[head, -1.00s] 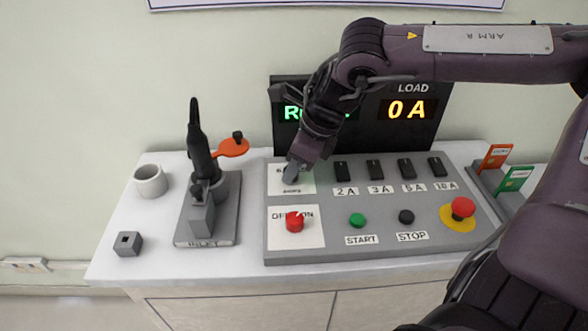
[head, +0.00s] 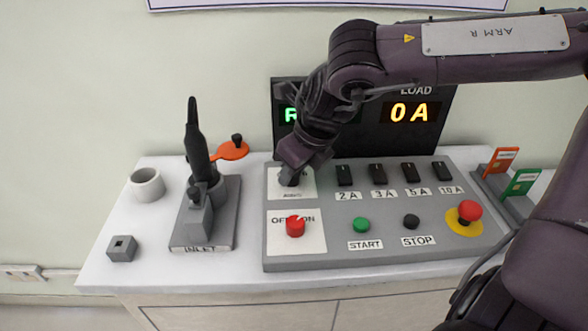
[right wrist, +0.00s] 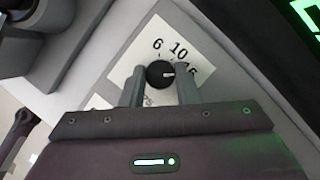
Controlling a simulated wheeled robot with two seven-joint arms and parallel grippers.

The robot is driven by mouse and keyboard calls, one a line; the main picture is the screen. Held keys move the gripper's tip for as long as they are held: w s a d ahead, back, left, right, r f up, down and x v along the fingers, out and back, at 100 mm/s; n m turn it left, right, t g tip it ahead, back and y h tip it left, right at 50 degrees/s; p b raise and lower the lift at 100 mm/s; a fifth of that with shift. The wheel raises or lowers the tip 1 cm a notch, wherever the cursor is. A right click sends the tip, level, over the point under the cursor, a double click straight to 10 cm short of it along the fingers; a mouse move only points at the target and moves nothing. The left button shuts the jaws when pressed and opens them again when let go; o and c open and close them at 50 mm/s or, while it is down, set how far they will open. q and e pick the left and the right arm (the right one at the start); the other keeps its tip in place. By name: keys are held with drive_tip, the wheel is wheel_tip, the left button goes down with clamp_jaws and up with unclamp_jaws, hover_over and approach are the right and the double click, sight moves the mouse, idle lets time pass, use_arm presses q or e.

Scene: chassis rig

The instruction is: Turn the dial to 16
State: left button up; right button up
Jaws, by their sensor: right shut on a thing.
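The black dial (right wrist: 160,74) sits on a white label plate (right wrist: 140,50) marked 6, 10 and a partly hidden 16. Its white mark points right in the right wrist view, roughly toward the 16. My right gripper (right wrist: 160,88) is shut on the dial, one finger on each side; the right finger partly covers the 16. In the head view my right gripper (head: 290,178) comes down on the panel's upper left plate, hiding most of the dial. My left gripper is not in view.
The grey panel (head: 400,256) also bears a red OFF/ON knob (head: 295,227), green START (head: 361,225) and black STOP (head: 411,221) buttons, black switches and a red emergency button (head: 469,210). A grey inlet stand (head: 221,225) stands left.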

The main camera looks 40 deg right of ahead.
drive_tip(key=o, duration=1)
drive_tip(key=shift+c, duration=0.2)
drive_tip(key=shift+r, duration=0.25)
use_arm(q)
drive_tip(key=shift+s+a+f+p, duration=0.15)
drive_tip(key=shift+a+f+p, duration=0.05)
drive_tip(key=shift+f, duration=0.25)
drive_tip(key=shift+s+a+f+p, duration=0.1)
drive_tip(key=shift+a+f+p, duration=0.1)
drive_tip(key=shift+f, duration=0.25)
use_arm(e)
drive_tip(key=v, duration=0.7)
drive_tip(key=shift+s, duration=0.2)
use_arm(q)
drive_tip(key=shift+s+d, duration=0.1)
use_arm(e)
drive_tip(key=shift+d+r, duration=0.1)
